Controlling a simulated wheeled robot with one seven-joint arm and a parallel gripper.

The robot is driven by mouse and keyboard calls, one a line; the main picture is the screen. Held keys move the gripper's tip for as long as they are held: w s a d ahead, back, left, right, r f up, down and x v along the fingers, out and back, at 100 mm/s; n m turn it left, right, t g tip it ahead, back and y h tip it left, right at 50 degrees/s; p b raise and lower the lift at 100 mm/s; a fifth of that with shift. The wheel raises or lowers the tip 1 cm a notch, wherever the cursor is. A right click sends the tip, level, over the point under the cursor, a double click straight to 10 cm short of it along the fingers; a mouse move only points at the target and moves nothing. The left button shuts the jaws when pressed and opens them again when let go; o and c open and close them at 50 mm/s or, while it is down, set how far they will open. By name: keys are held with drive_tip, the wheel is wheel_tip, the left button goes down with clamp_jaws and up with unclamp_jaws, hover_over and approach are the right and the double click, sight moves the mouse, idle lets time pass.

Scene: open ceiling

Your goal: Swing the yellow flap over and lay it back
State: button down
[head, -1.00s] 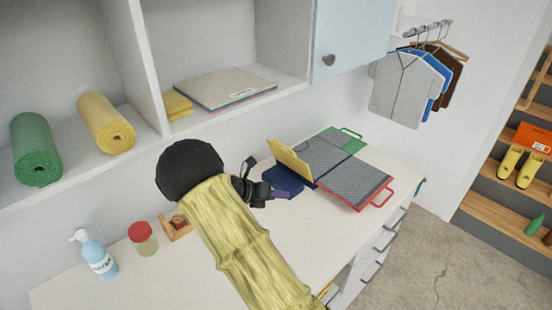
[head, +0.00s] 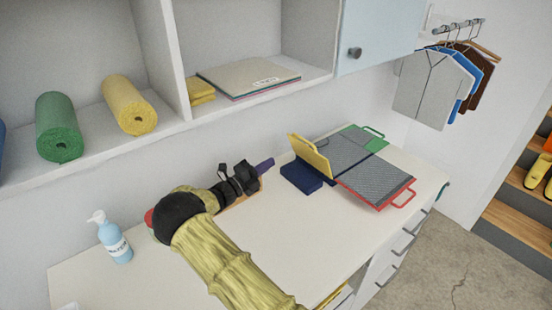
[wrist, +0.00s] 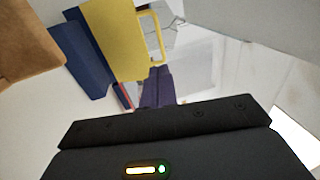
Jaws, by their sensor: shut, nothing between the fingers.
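The yellow flap (head: 309,155) stands raised and tilted on the dark blue base (head: 300,178) of a folding board on the counter. In the wrist view the yellow flap (wrist: 108,40) shows at top centre, with its loop handle on the right. The green-edged flap (head: 360,140) and red-edged flap (head: 376,180), both with grey textured faces, lie spread to the right. My gripper (head: 265,165), with purple fingers, is shut and empty. It is left of the flap, near the wall, apart from it. The fingers also show in the wrist view (wrist: 157,88).
A wooden item (wrist: 25,48) is close at the left of the wrist view, partly behind my gripper in the head view. A blue pump bottle (head: 115,240) stands at the counter's left. The shelf (head: 250,98) overhangs the back. The counter's front middle is clear.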

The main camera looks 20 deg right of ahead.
drive_tip(key=p+x, duration=0.4)
drive_tip(key=x, duration=0.8)
drive_tip(key=shift+w+d, duration=0.2)
drive_tip(key=shift+d, duration=0.1)
drive_tip(key=shift+w+a, duration=0.1)
drive_tip(key=shift+w, duration=0.05)
